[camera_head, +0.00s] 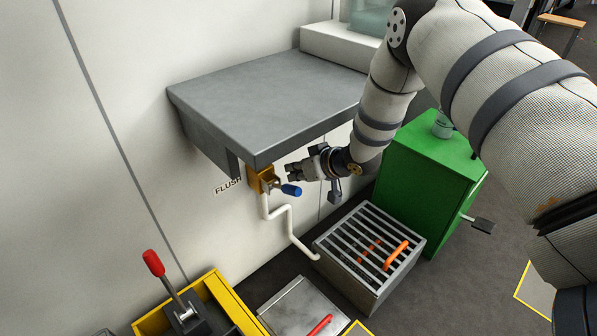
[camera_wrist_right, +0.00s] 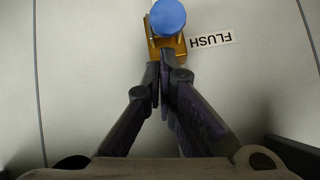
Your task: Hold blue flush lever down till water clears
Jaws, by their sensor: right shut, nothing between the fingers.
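The blue flush lever (camera_head: 291,190) sticks out from a brass valve body (camera_head: 262,180) on the wall, under the grey shelf. A FLUSH label (camera_head: 228,186) is beside it. My right gripper (camera_head: 291,172) is shut and empty, close to the lever and the valve in the head view. In the right wrist view the lever's round blue end (camera_wrist_right: 168,17) shows beyond my shut fingertips (camera_wrist_right: 164,66), with the brass body behind it. I cannot tell whether the fingers touch the valve. My left gripper is not in view.
The grey shelf (camera_head: 262,100) overhangs the valve. A white pipe (camera_head: 288,226) runs down to a grated drain box (camera_head: 340,262) with an orange handle. A green cabinet (camera_head: 425,165) stands to the right. A red-knobbed lever (camera_head: 153,263) and a yellow frame (camera_head: 228,300) are at lower left.

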